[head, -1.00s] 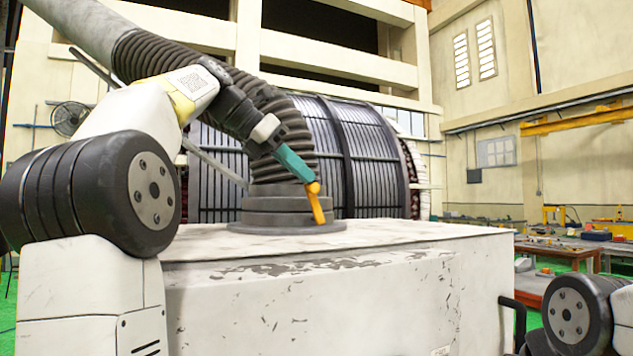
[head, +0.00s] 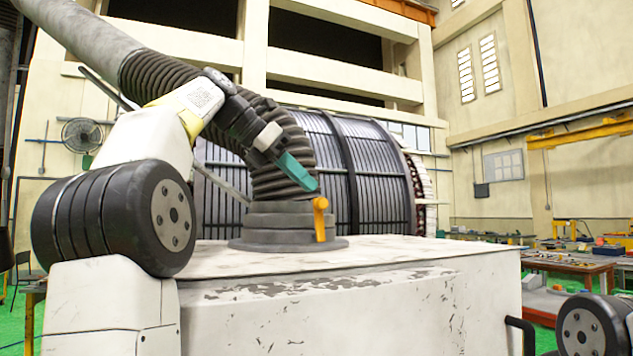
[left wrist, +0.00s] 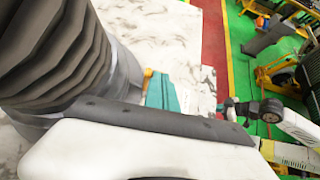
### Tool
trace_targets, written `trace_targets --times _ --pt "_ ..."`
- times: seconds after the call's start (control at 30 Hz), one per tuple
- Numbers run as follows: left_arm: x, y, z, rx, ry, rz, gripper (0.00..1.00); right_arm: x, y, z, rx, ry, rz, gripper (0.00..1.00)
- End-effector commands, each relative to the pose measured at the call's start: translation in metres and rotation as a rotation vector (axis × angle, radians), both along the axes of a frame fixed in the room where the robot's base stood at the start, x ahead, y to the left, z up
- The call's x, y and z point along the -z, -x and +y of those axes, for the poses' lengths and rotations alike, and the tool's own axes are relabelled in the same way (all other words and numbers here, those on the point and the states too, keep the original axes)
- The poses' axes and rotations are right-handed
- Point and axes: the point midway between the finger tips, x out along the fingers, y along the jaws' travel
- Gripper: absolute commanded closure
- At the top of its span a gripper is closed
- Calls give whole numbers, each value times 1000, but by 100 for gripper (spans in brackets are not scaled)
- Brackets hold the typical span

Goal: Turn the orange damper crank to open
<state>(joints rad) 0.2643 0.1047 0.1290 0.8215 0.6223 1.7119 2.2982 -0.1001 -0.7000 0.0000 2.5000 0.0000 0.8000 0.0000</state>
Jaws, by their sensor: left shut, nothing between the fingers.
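The orange damper crank (head: 320,220) is at the right front of the dark ringed collar (head: 262,222) under the ribbed hose. Its arm hangs almost straight down in the head view. My left gripper (head: 311,185) has teal fingers, shut and empty, with their tips just above the crank's upper end. I cannot tell whether they touch it. In the left wrist view, the teal fingers (left wrist: 162,93) show beside a small orange part of the crank (left wrist: 147,74); the rest is hidden. My right gripper (left wrist: 228,104) is small at the right there, its jaws unclear.
The thick ribbed hose (head: 170,75) rises to the upper left, close behind my left arm. The collar stands on a white, scuffed cabinet (head: 400,285) with a black handle (head: 520,335) at its right. The cabinet top right of the crank is clear. A large stator (head: 370,175) stands behind.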

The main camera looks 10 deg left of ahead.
Motion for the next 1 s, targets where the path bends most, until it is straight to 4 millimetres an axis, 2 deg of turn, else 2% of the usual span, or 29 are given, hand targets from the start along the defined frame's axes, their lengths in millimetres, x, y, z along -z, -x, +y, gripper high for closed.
trace_targets --times 0.23,0.5,0.7,0.83,1.0 --pt "-9 6 10 -2 0 -2 100 0 0 0 0 0 0 100" --pt "-7 41 61 -8 0 0 100 0 0 0 0 0 0 100" --pt "-7 63 91 -5 1 1 100 0 0 0 0 0 0 100" --pt "-7 70 102 -3 -1 -1 100 0 0 0 0 0 0 100" --pt "-7 75 106 1 0 0 100 0 0 0 0 0 0 100"
